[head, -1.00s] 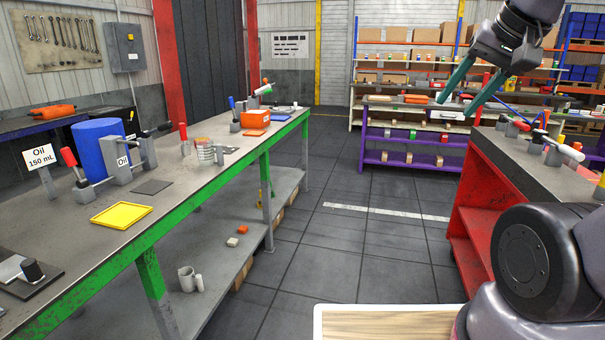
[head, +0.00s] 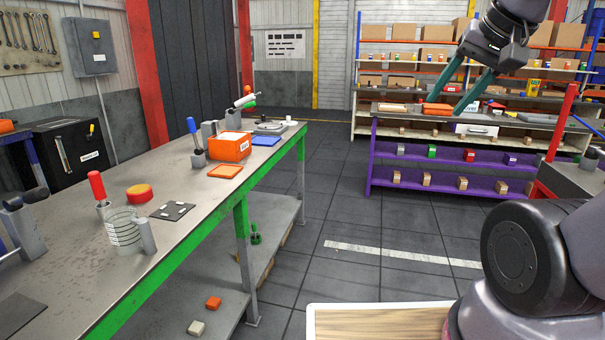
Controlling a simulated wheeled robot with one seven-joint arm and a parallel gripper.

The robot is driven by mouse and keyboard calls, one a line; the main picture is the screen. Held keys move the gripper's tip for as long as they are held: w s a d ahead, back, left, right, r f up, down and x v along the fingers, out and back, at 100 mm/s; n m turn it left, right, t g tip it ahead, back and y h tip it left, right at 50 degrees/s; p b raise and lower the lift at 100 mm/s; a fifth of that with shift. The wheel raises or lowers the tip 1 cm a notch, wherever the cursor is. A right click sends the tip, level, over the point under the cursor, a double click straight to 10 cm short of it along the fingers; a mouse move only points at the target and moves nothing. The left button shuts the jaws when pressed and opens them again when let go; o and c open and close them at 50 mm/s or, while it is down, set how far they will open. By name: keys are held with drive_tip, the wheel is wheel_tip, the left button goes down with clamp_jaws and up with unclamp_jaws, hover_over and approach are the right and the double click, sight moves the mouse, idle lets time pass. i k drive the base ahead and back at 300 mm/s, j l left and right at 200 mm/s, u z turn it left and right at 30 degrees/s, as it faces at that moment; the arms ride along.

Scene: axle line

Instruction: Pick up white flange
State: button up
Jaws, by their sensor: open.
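My gripper (head: 449,104) is at the upper right of the head view, with its two teal fingers apart and nothing between them. It is in the air, in front of the shelving in the picture. I cannot make out a white flange for certain. A small white piece (head: 290,123) stands at the far end of the green-framed bench (head: 150,240), beside a grey round part (head: 270,128). Both are too small to tell exactly. My gripper is well apart from them, to the right in the picture.
On the bench are an orange bin (head: 230,147), a blue tray (head: 265,139), a coiled part (head: 122,230), clamps with red and blue handles, and a dark plate (head: 172,211). Purple shelving (head: 445,178) stands at the back right. Open floor (head: 345,215) lies between.

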sight(289, 122)
drive_tip(key=i, duration=2.1)
drive_tip(key=i+u, duration=0.2)
drive_tip(key=i, duration=0.3)
drive_tip(key=i+l+u, duration=0.15)
drive_tip(key=i, duration=0.3)
drive_tip(key=i+l+u, duration=0.2)
drive_tip(key=i, duration=0.3)
drive_tip(key=i+l+u, duration=0.2)
drive_tip(key=i, duration=0.25)
drive_tip(key=l, duration=0.1)
